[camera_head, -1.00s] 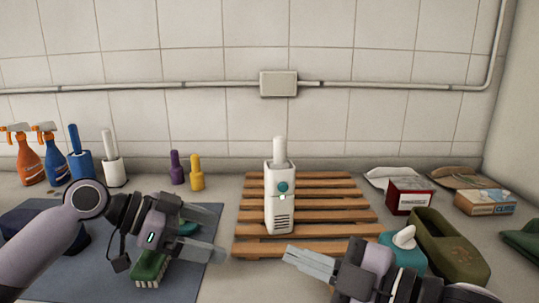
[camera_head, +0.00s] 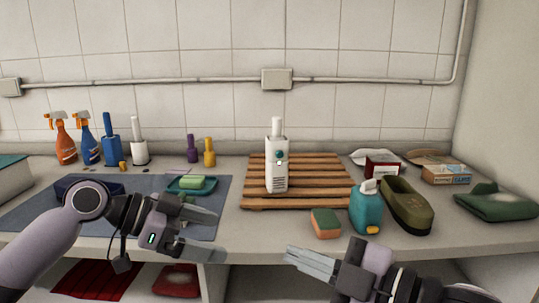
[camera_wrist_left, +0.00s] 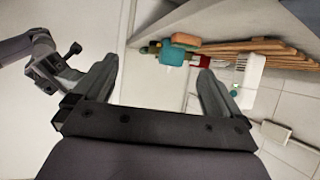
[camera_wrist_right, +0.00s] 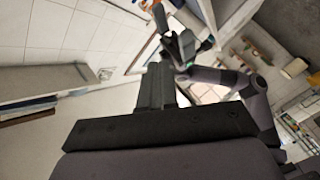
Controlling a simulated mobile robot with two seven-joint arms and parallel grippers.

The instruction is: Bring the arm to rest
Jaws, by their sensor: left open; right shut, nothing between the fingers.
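In the head view my left gripper (camera_head: 221,235) is open, its two fingers apart and pointing right, with nothing between them. Its spread fingers also show in the left wrist view (camera_wrist_left: 158,70). My right gripper (camera_head: 289,255) is shut and empty, its fingers together and pointing left. Its closed fingers also show in the right wrist view (camera_wrist_right: 155,72). Both grippers appear in front of the counter's front edge, apart from each other. My left forearm and gripper hide part of the blue-grey mat (camera_head: 215,187).
A white device (camera_head: 277,165) stands upright on a wooden slatted rack (camera_head: 325,183). A teal bottle (camera_head: 366,210), a sponge (camera_head: 325,223) and an olive shoe-like container (camera_head: 408,205) stand right of it. A soap dish (camera_head: 211,188) lies on the mat. Red items (camera_head: 178,280) lie below the counter.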

